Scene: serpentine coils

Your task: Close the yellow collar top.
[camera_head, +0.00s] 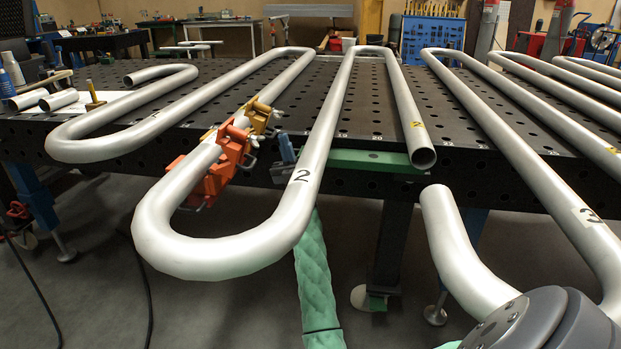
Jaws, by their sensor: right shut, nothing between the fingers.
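The yellow collar (259,115) sits at the front loop of the coil marked 2. Its yellow top part sticks up at the pipe's right side, with silver bolt hardware; how far it stands open is too small to tell. A bit of yellow also shows at the pipe's left side. An orange collar (233,146) is just in front of it, close beside it. My right gripper (284,152) appears as small blue-grey fingers to the right of the collars, below the yellow one and apart from it. It is shut and empty. Its wrist is hidden behind the pipe. My left gripper is not in view.
The silver coil (345,95) with its 2 mark passes in front of my right gripper. An open pipe end (424,157) and a green bar (375,161) lie at the black perforated table's (370,185) front edge. Another coil (540,150) fills the right side.

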